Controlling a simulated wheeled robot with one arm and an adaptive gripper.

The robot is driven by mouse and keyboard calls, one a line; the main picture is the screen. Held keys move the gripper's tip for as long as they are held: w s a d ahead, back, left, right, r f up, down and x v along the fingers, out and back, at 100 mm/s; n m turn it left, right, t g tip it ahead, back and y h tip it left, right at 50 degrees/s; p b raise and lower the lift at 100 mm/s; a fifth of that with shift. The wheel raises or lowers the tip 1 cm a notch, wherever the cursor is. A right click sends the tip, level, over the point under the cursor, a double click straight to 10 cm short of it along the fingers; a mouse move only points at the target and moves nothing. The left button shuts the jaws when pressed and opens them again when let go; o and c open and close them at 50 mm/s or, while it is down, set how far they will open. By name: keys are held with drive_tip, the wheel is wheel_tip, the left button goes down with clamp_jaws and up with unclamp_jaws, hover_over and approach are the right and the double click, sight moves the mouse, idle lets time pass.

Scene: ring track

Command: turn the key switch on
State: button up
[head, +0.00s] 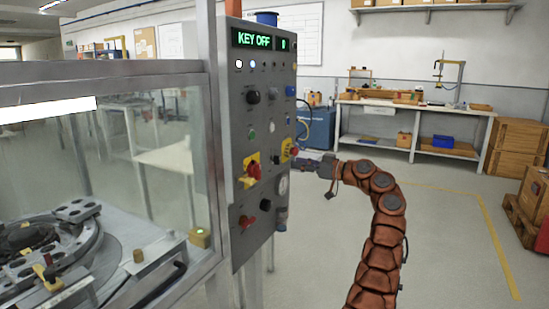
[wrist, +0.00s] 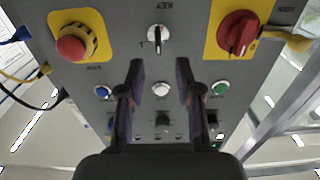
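The key switch (wrist: 158,38) is a round silver switch with a dark slot or key, under an upside-down KEY label on the grey control panel (wrist: 190,65). It sits between a red mushroom stop button (wrist: 72,47) and a red rotary knob (wrist: 237,34), both on yellow plates. My gripper (wrist: 160,80) is open and empty, its two dark fingers pointing at the panel, with the key switch ahead and between them in the picture. In the head view my gripper (head: 308,164) is beside the panel's right part. The panel display (head: 259,40) reads KEY OFF.
A white button (wrist: 160,89), a blue button (wrist: 102,92) and a green button (wrist: 220,88) sit close around my fingers. A glass-walled machine enclosure (head: 110,75) stands left of the panel. A workbench (head: 418,108) is at the back, with free floor before it.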

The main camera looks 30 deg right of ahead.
sight(279, 159)
drive_tip(key=x, duration=0.6)
drive_tip(key=shift+w+d+r+p, duration=0.1)
drive_tip(key=shift+w+r+p, duration=0.05)
drive_tip(key=shift+p, duration=0.15)
drive_tip(key=shift+x, duration=0.9)
clamp_jaws()
